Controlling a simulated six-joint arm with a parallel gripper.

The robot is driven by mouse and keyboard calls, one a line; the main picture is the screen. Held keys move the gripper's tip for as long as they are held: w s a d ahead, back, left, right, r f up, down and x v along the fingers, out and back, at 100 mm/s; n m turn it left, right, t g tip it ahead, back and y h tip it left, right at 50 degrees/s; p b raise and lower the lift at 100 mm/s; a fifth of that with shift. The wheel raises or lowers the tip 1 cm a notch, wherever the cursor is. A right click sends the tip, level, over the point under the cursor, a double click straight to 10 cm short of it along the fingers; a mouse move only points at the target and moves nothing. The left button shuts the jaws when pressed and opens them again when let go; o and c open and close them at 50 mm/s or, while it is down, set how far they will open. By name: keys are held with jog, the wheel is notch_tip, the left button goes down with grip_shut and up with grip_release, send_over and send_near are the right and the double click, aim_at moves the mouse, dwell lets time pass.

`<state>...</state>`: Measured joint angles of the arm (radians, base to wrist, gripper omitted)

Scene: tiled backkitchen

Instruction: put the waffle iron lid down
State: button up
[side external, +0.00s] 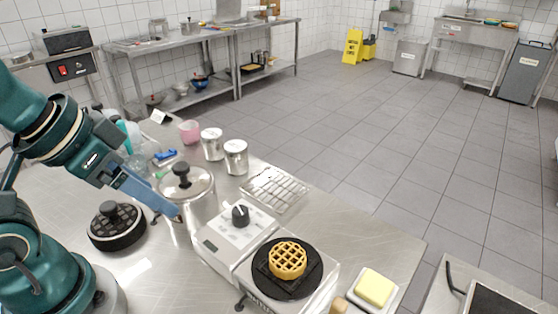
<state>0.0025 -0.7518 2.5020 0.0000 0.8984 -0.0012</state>
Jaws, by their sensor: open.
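The waffle iron base (218,240) is a pale metal body with a black dial. Its round black plate (262,284) carries a golden waffle (288,260); no lid covers it. A separate round black piece with a raised grid and a knob-like black part (117,228) rests on the table at left; it looks like the lid, but I cannot be sure. My gripper (178,216) is open and points down to the right, in front of the steel pot and left of the waffle iron. Its fingertips are small here, and nothing shows between them.
A lidded steel pot (203,196) stands close behind my gripper. Two steel canisters (236,158), a pink cup (189,132) and a wire rack (274,190) are further back. A dish with a yellow block (374,288) sits at the front right. Bare steel table shows around the black piece.

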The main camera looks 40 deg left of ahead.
jog(key=shift+s, duration=0.1)
jog(key=m+g+y, duration=1)
jog(key=m, duration=0.1)
send_near(105, 206)
jog(key=a+f+y, duration=0.1)
jog(key=s+a+f+m, duration=0.1)
jog(key=a+f, duration=0.1)
jog(key=s+a+f+m+g+y, duration=0.1)
jog(key=a, duration=0.1)
jog(key=shift+s+a+f+y, duration=0.1)
jog(key=shift+s+f+y, duration=0.1)
jog(key=shift+f+y, duration=0.15)
jog(key=shift+m, duration=0.3)
jog(key=shift+w+f+x, duration=0.15)
jog(key=shift+x, duration=1.3)
jog(key=shift+w+f+x, duration=0.1)
jog(key=shift+f+x, duration=0.05)
jog(key=shift+x, duration=1.25)
grip_shut()
